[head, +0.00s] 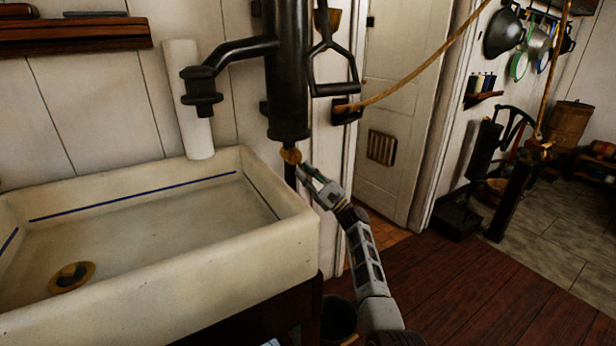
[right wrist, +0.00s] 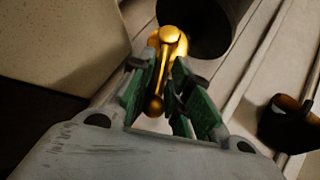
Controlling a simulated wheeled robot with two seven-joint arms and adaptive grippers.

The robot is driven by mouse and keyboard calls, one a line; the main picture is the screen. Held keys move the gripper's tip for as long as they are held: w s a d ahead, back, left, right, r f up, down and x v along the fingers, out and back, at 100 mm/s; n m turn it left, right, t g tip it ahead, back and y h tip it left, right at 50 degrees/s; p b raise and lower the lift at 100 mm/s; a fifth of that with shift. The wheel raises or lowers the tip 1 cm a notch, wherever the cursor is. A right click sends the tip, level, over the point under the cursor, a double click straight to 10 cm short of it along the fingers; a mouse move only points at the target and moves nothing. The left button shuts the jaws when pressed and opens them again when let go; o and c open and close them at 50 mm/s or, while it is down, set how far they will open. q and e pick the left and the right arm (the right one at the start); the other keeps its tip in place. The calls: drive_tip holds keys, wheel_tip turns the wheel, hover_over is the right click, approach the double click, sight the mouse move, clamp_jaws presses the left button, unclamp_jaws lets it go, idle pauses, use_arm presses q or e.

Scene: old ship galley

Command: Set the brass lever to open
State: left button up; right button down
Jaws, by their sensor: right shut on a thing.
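The brass lever (head: 291,155) sits at the bottom of a black vertical pump body (head: 287,80), just right of the sink. In the right wrist view the lever (right wrist: 168,62) is a golden bar with a rounded end, below the dark cylinder (right wrist: 205,22). My right gripper (head: 304,172) reaches it from the lower right. Its green-padded fingers (right wrist: 166,92) are shut on the lever, one on each side. The fingers hide part of the lever in the head view. My left gripper is not in view.
A cream sink (head: 262,243) with a brass drain (head: 72,277) fills the lower left. A black spout (head: 203,95) reaches over it. A dark bucket (head: 338,320) stands below my arm. Wooden floor (head: 470,285) at right is clear.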

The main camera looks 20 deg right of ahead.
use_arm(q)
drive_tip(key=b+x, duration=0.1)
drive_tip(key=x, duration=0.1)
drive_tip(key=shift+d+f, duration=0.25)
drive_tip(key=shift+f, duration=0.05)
use_arm(e)
drive_tip(key=m+t, duration=0.1)
drive_tip(key=m+t+h, duration=0.1)
drive_tip(key=m, duration=0.1)
drive_tip(key=a+m+h, duration=0.1)
drive_tip(key=shift+s+f+t, duration=0.1)
drive_tip(key=shift+f+t, duration=0.25)
drive_tip(key=shift+t, duration=0.05)
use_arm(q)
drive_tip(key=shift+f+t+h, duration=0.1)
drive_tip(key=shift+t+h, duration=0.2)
use_arm(e)
drive_tip(key=shift+a+m+h, duration=0.1)
drive_tip(key=shift+m+h, duration=0.2)
drive_tip(key=shift+m, duration=0.2)
drive_tip(key=c, duration=1.5)
unclamp_jaws()
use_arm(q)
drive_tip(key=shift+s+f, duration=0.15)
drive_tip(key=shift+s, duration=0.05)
